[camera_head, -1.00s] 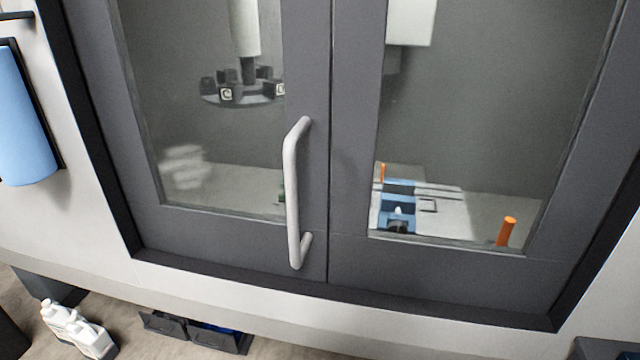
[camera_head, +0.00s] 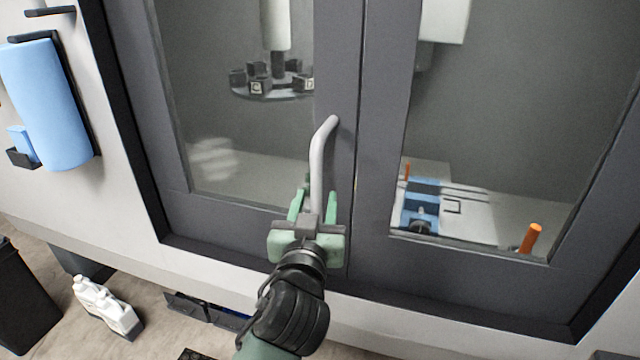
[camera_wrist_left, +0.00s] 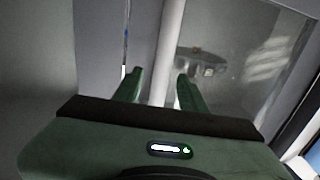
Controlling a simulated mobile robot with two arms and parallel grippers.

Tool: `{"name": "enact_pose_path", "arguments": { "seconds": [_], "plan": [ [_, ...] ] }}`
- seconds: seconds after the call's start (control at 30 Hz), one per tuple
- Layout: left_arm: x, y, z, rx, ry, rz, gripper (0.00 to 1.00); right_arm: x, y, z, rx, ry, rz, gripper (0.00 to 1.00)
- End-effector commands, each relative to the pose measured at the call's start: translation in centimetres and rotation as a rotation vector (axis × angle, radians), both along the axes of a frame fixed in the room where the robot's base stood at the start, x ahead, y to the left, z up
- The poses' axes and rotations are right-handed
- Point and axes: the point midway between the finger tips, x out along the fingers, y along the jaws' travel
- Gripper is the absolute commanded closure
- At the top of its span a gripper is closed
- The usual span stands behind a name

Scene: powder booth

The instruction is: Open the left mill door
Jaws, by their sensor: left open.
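The left mill door (camera_head: 178,150) is a dark grey frame around a window, and it is closed against the right door (camera_head: 375,130). Its light grey bar handle (camera_head: 318,155) stands upright near the door's inner edge. My left gripper (camera_head: 314,198), green with two fingers, is open at the lower part of the handle and hides the handle's lower end. In the left wrist view the handle (camera_wrist_left: 171,50) runs between the two open fingers (camera_wrist_left: 158,85); I cannot tell whether either finger touches it. My right gripper is not in view.
Behind the glass are a tool carousel (camera_head: 270,85), a blue vise (camera_head: 421,205) and an orange cylinder (camera_head: 530,238). A blue roll (camera_head: 50,105) hangs on the wall at left. White bottles (camera_head: 105,305), a black bin (camera_head: 22,300) and low dark trays (camera_head: 205,310) are on the floor.

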Motion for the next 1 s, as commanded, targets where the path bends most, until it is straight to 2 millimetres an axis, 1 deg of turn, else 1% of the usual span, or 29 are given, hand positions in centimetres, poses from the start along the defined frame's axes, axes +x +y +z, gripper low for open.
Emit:
{"name": "enact_pose_path", "arguments": {
  "seconds": [0.03,0.1,0.2,0.3,0.43,0.63,0.67,0.7,0.77,0.8,1.0],
  "plan": [
    [1.0,-0.1,0.4,0.004,0.0,0.001,0.59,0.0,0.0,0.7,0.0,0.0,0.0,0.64],
    [2.1,-0.2,0.3,0.004,0.0,0.002,0.59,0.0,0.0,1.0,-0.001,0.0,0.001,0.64],
    [3.4,-0.4,0.2,0.003,0.001,0.001,0.59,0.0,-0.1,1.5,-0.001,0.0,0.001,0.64],
    [4.3,-0.5,0.2,0.002,0.0,0.0,0.59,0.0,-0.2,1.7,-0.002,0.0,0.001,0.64],
    [4.8,-0.6,0.0,0.0,0.002,0.0,0.59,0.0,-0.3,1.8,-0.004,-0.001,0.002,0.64],
    [4.8,-0.6,-0.1,-0.001,0.001,-0.001,0.59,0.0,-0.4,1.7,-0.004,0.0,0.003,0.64],
    [4.8,-0.6,-0.1,-0.001,0.001,0.0,0.61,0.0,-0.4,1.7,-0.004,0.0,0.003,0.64],
    [4.8,-0.6,-0.1,0.0,0.001,0.0,0.72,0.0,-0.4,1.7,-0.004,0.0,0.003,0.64],
    [4.8,-0.6,-0.1,0.0,0.001,0.0,0.89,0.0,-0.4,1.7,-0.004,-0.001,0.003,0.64],
    [4.8,-0.6,-0.1,0.0,0.001,0.0,1.0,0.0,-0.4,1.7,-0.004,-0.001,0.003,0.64],
    [4.8,-0.6,-0.1,0.0,0.002,0.0,1.0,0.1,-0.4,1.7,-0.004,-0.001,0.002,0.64]
  ]
}}
